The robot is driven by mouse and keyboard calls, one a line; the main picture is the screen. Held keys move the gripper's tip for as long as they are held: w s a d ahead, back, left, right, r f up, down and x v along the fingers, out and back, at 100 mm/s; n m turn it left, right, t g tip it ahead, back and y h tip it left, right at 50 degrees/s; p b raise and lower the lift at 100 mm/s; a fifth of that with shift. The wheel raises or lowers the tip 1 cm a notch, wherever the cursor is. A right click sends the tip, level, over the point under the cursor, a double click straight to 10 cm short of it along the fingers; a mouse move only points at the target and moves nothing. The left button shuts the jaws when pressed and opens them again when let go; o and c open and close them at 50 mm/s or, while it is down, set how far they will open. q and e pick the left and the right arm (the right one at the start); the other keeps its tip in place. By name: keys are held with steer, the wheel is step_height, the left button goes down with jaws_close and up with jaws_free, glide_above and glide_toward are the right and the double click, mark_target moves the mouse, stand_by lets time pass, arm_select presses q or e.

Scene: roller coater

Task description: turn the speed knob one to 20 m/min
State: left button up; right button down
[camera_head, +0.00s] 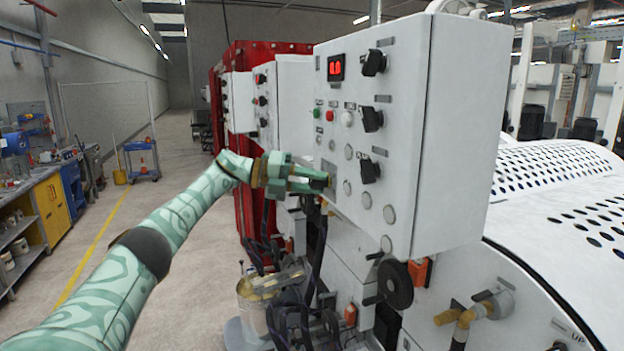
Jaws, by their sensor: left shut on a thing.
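A white control panel (372,215) hangs at the centre right, its face turned to the left. It carries black knobs at the top (373,62), middle (372,119) and bottom (369,171) of its right column. A red lit display (335,68) sits at the upper left; its digits look like 0.0. My left gripper (326,181) is at the lower left of the panel face, left of the bottom knob. It is shut on a small dark knob that its fingers mostly hide. I cannot read which label belongs to it. My right gripper is not in view.
More white control boxes (295,95) and a red machine frame (245,200) stand behind. Dark cables and a metal bucket (258,305) are below the gripper. A perforated white cover (560,190) is at right. Open floor (150,240) lies to the left.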

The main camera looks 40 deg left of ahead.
arm_select(q)
steer(key=shift+m, duration=0.4)
steer(key=shift+f+y, duration=0.1)
steer(key=shift+y, duration=0.2)
steer(key=o, duration=1)
steer(key=shift+c, duration=0.2)
steer(key=v, duration=1.6)
steer(key=shift+b, duration=0.35)
steer(key=shift+a, duration=0.1)
